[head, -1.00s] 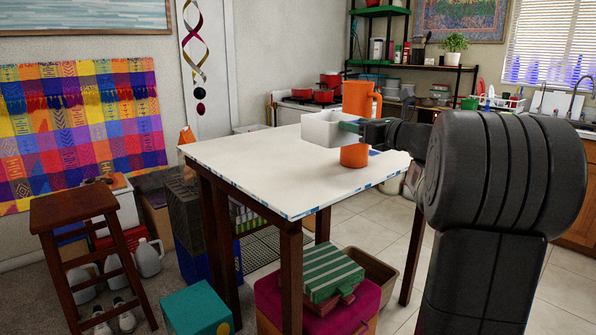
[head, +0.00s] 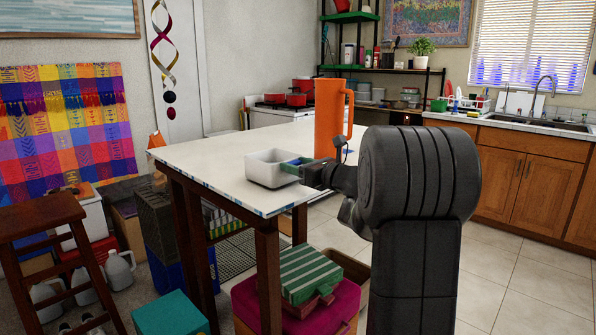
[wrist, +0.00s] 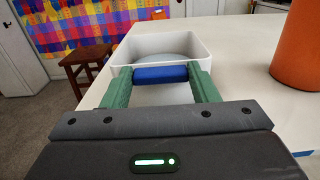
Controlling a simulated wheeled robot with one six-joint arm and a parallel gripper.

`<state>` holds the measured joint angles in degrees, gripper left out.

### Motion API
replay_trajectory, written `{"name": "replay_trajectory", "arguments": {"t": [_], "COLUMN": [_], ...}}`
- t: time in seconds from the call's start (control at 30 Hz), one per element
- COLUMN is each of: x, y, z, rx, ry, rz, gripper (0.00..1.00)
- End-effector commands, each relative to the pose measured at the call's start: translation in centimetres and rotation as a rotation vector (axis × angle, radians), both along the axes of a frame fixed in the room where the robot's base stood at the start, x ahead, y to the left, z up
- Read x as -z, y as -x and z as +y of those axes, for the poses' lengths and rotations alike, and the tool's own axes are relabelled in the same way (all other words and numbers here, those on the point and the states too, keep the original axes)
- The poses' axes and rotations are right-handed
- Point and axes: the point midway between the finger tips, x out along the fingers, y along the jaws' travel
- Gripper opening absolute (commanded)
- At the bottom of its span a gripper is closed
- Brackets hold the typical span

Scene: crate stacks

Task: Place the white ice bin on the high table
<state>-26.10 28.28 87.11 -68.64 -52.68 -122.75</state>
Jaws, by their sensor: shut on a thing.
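The white ice bin (head: 262,173) is an open-topped white box, level, over the near right part of the high white table (head: 205,160). My gripper (head: 293,165) is at its right side in the head view. In the wrist view, my gripper's green fingers (wrist: 160,75) are shut on a blue grip piece (wrist: 160,76) at the near wall of the bin (wrist: 195,50). The bin's inside looks empty. I cannot tell whether its bottom touches the tabletop.
A tall orange pitcher (head: 329,115) stands on the table just behind and right of the bin. The left tabletop is clear. A wooden stool (head: 45,225) stands at left, and a magenta case (head: 335,308) with a green striped box (head: 305,275) sits beneath the table.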

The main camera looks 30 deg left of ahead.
Motion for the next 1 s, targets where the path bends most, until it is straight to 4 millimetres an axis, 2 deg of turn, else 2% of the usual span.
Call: {"name": "replay_trajectory", "arguments": {"t": [0.07, 0.43, 0.47, 0.57, 1.0], "x": [0.76, 1.04, 1.03, 0.91, 0.47], "y": [0.01, -0.01, -0.01, 0.00, 0.04], "z": [0.00, -0.02, -0.02, -0.02, -0.34], "rx": [0.000, 0.000, 0.000, 0.000, 0.002], "ry": [0.000, -0.001, 0.000, 0.000, 0.000], "rz": [0.001, -0.001, -0.001, -0.001, 0.000], "gripper": [0.22, 0.22, 0.56, 0.75, 0.76]}}
